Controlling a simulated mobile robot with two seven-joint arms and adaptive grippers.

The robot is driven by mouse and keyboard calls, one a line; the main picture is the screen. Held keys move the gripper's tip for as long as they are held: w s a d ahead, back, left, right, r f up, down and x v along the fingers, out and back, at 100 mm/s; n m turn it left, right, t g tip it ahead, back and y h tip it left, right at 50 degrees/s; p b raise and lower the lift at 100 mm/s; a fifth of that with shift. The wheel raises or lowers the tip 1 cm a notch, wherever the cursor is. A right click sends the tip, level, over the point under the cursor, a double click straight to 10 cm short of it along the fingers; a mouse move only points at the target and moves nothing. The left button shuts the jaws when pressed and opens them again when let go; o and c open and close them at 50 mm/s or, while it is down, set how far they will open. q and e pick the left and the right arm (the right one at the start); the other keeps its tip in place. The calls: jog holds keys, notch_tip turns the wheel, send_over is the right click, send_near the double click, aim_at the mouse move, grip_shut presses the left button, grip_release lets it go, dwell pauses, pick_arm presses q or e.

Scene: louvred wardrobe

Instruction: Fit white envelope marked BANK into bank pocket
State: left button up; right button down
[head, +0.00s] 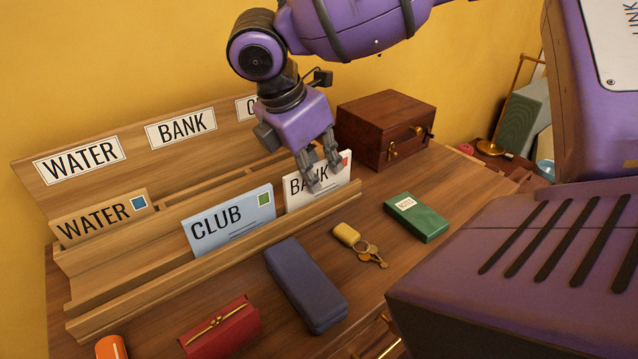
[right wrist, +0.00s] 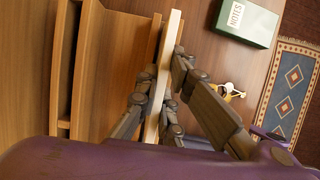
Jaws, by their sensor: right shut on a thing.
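The white envelope marked BANK (head: 318,188) stands upright at the right end of the rack's front ledge, with a red stamp at its corner. My right gripper (head: 318,172) is shut on its upper part, its fingers covering some of the lettering. In the right wrist view the envelope (right wrist: 165,65) shows edge-on between the fingers (right wrist: 160,95). The BANK label (head: 181,128) is on the rack's back board, between the WATER label (head: 79,160) and a partly hidden one. The bank pocket below its label looks empty. My left gripper is not in view.
A brown WATER envelope (head: 103,219) stands at the rack's left. A blue CLUB envelope (head: 230,220) stands on the front ledge. A wooden box (head: 385,128) is right of the rack. A blue case (head: 305,284), red purse (head: 220,326), keys (head: 370,252) and green notes box (head: 417,217) lie in front.

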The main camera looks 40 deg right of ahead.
notch_tip(320, 180, up, 10)
jog(key=shift+r, duration=0.2)
dwell(0.5)
